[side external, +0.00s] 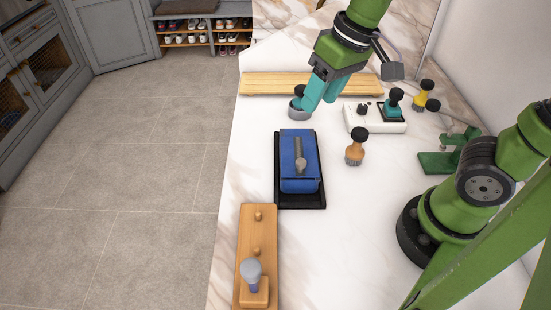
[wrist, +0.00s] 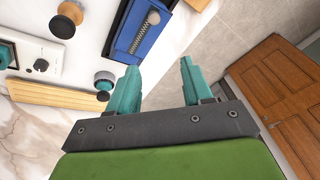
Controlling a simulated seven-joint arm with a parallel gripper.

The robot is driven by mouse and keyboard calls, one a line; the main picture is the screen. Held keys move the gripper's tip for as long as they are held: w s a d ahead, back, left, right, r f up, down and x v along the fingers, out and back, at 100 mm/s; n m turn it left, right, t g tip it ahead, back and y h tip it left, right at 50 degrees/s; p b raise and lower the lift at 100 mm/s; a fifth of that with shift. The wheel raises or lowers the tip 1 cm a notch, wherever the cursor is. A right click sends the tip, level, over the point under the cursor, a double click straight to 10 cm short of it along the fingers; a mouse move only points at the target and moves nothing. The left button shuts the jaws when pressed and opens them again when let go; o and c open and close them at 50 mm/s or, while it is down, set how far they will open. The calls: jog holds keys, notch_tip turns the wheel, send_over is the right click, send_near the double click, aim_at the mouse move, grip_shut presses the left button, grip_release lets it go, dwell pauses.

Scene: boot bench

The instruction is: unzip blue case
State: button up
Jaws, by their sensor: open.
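The blue case (side external: 287,172) lies in a black tray (side external: 301,201) on the marble bench, and it also shows at the top of the wrist view (wrist: 150,40). A grey ball-ended pull (side external: 300,160) stands on its top; in the wrist view the pull's pale ball (wrist: 153,18) is at one end of a grey zip line (wrist: 138,40). My gripper (side external: 317,105) has teal fingers and is behind the case in the side view, apart from it. In the wrist view my gripper (wrist: 158,80) is open with nothing between its fingers.
A grey round piece with a black knob (side external: 298,107) is close beside my fingers. A wooden board (side external: 275,83) lies behind. An orange black-topped knob (side external: 355,150) stands right of the case, a white panel (side external: 365,119) behind it. A wooden peg board (side external: 257,225) is in front.

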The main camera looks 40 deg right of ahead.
aim_at(301, 160)
jog(key=f+g, duration=0.1)
jog(key=f, duration=0.4)
jog(key=w+a+f+n+g+h, duration=0.1)
jog(key=f, duration=0.4)
jog(key=a+f+n+g, duration=0.1)
jog(key=f, duration=0.4)
jog(key=shift+w+f+h, duration=0.15)
jog(key=shift+w+h, duration=0.15)
jog(key=shift+w, duration=0.1)
jog(key=shift+c, duration=0.5)
grip_shut()
